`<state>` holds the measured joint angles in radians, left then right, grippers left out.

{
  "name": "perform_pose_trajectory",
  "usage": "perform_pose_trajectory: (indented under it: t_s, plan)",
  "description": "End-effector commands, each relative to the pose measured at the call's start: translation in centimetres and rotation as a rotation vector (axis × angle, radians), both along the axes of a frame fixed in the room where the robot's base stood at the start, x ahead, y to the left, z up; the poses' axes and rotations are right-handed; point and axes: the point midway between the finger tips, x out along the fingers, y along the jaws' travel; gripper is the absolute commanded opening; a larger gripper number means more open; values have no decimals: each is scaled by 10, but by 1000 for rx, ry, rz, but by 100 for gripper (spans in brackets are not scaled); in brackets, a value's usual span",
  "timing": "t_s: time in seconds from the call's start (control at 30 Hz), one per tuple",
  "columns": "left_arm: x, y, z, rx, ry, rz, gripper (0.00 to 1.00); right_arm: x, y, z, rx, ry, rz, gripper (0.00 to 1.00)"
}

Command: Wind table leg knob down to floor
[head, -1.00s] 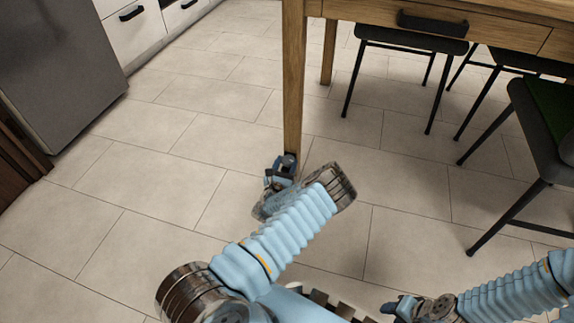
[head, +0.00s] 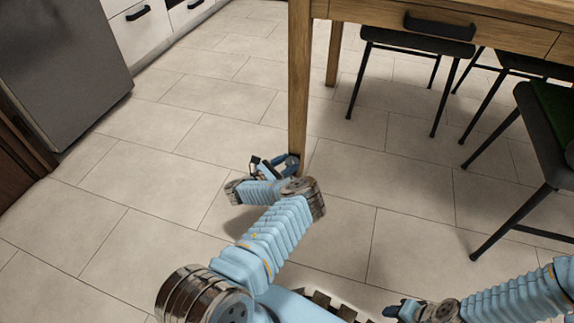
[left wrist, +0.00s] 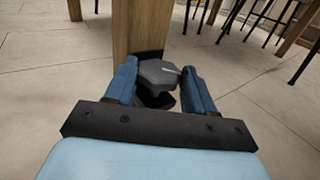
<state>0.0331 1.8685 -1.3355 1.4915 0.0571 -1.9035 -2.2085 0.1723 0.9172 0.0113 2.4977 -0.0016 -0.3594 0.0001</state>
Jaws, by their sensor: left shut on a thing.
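The wooden table leg (head: 299,80) stands in the middle of the head view; its lower end also shows in the left wrist view (left wrist: 140,28). A dark grey lobed knob (left wrist: 157,74) with a pale mark sits at the leg's foot, above a black lower part. My left gripper (head: 282,164) is low at the leg's foot. In the left wrist view its blue fingers (left wrist: 160,88) are shut on the knob, one on each side. The knob's underside and any gap to the floor are hidden. My right gripper (head: 397,309) is low at right, its jaws unclear.
The wooden table (head: 470,18) with a dark drawer handle stands above. Dark chairs (head: 535,120) stand under and beside it at right. A grey appliance (head: 65,65) and white cabinets (head: 140,30) line the left. The tiled floor (head: 150,190) left of the leg is clear.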

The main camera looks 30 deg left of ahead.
Motion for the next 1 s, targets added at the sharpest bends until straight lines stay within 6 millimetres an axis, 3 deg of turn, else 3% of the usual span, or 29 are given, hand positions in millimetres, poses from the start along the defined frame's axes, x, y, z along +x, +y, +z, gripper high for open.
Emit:
perform_pose_trajectory:
  t_s: [0.4, 0.43, 0.6, 1.0]
  plan:
    - [0, 0, 3, 0, -8, -12, 24, 0, 0, 1, 0, 0, 0, 43]
    - [0, 0, 3, 0, -8, -12, 55, 0, 0, 1, 0, 0, 0, 43]
    - [0, 0, 2, 0, -6, -11, 80, 0, 0, 0, 0, 0, 0, 43]
    - [-8, 4, 2, 1, -1, -6, 80, 0, 0, 3, 0, 0, 0, 43]
